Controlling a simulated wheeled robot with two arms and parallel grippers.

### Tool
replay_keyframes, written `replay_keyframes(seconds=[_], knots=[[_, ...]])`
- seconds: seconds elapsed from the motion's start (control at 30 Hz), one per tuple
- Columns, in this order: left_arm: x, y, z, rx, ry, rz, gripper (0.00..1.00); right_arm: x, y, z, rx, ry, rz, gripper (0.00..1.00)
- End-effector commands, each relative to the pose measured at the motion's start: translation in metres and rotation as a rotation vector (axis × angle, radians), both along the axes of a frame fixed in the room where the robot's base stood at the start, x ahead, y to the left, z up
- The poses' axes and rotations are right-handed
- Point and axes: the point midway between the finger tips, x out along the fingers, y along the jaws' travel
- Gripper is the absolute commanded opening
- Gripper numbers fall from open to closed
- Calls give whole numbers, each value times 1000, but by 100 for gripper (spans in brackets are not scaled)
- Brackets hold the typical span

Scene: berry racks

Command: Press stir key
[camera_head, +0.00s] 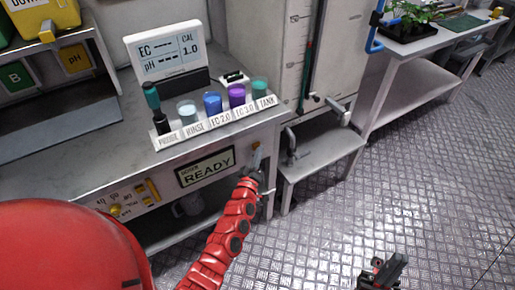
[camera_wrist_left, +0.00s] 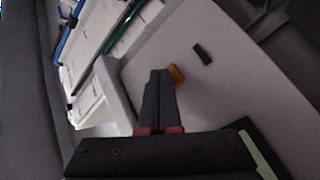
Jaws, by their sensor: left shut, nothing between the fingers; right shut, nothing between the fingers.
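The bench front panel (camera_head: 165,195) carries a lit display (camera_head: 206,166) that reads READY. My left gripper (camera_head: 257,158) is shut and empty at the right end of this panel, its tips pointing at the panel face. In the left wrist view its closed fingers (camera_wrist_left: 160,76) are right beside an orange key (camera_wrist_left: 177,75) on a pale panel. A small black part (camera_wrist_left: 202,53) sits just beyond it. I cannot tell whether the fingers touch the orange key, and no label on it is readable. My right gripper (camera_head: 384,270) is shut and empty over the floor at lower right.
On the bench stand an EC/pH meter (camera_head: 163,50), a probe (camera_head: 153,98) and several coloured cups in a labelled holder (camera_head: 218,126). A low grey stand (camera_head: 318,158) is right of the bench. The floor (camera_head: 430,165) at right is clear.

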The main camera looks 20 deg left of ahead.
Motion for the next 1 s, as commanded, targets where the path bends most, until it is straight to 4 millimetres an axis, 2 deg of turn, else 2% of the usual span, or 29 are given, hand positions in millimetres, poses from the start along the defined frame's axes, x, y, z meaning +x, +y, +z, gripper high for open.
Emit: replay_keyframes(seconds=[0.47,1.0], knots=[[1,2,1,0,-1,1,0,0,0,-1,0,0,0,0],[-10,-12,0,0,0,0,0,0,0,7,0,0,0,0]])
